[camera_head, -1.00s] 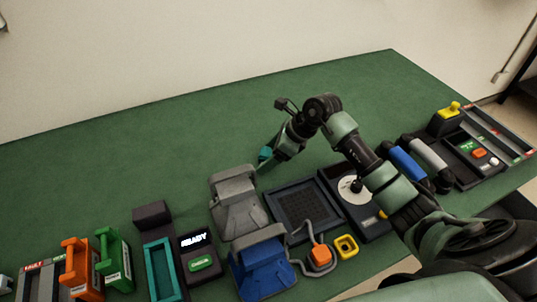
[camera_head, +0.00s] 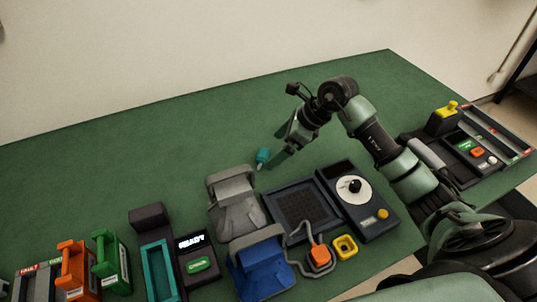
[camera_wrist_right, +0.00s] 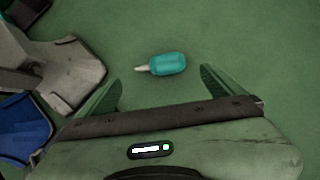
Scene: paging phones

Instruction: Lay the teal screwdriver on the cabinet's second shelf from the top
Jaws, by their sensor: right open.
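A teal screwdriver (camera_head: 263,155) with a short pale tip lies on the green table, behind the grey cradle. It also shows in the right wrist view (camera_wrist_right: 168,64), lying flat with its tip pointing left. My right gripper (camera_head: 280,148) is open and empty beside it, just to its right in the head view. In the right wrist view, the screwdriver lies beyond the open fingers (camera_wrist_right: 160,80), roughly centred on the gap and apart from both. No cabinet shelf can be made out. My left gripper is not in view.
A grey cradle (camera_head: 232,198) and a blue cradle (camera_head: 262,265) stand close in front of the screwdriver. A dark tray (camera_head: 302,207) and a dial box (camera_head: 357,200) sit to the right. Green (camera_head: 110,265) and orange (camera_head: 75,270) handled blocks stand front left. The table's back is clear.

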